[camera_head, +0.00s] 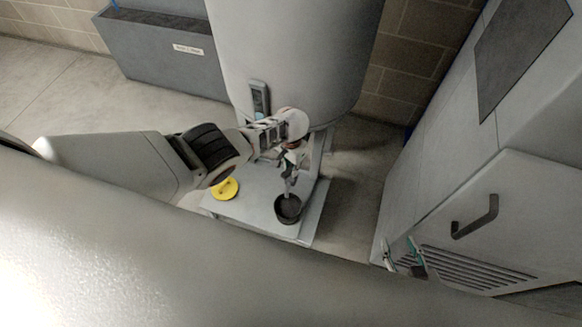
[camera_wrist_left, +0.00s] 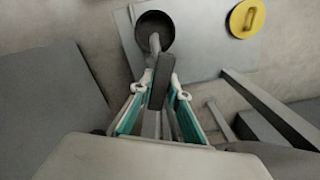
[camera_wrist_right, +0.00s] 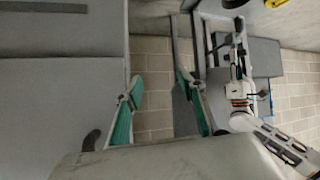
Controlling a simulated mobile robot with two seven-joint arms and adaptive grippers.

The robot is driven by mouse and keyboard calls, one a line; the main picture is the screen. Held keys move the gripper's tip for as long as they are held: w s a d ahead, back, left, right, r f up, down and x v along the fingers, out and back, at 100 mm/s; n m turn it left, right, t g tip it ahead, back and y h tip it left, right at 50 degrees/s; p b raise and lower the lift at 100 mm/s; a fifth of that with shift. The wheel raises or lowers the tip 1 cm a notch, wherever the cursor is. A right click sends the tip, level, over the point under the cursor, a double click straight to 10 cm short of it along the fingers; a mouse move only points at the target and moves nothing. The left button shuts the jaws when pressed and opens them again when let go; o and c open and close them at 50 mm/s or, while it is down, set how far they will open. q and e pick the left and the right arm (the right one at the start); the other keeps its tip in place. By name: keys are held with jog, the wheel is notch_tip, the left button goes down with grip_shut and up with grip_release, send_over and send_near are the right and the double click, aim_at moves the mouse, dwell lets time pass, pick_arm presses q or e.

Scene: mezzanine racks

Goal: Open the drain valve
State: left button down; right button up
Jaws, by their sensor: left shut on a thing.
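The drain valve sits low on the large grey tank (camera_head: 290,50). Its grey spout (camera_wrist_left: 155,42) points down over a round black cup (camera_head: 288,208), which also shows in the left wrist view (camera_wrist_left: 153,22). My left gripper (camera_head: 290,168) is at the valve. In the left wrist view its teal-padded fingers (camera_wrist_left: 160,92) are closed around a dark grey bar-like handle (camera_wrist_left: 163,75). Whether the handle is turned is hard to tell. My right gripper (camera_head: 405,256) is far off to the right by a grey cabinet; in its wrist view its fingers (camera_wrist_right: 157,85) are apart and empty.
A yellow disc (camera_head: 225,188) with a raised grip lies on the grey plate (camera_head: 245,205) beside the cup. The grey cabinet (camera_head: 440,190) with a dark handle (camera_head: 476,217) stands at right. A grey bin (camera_head: 165,50) stands back left. Open floor lies between tank and cabinet.

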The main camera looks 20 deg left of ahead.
pick_arm(q)
jog(key=n, duration=0.4)
jog(key=shift+s+n, duration=0.1)
jog(key=shift+n, duration=0.2)
dwell(0.3)
jog(key=c, duration=1.9)
grip_release()
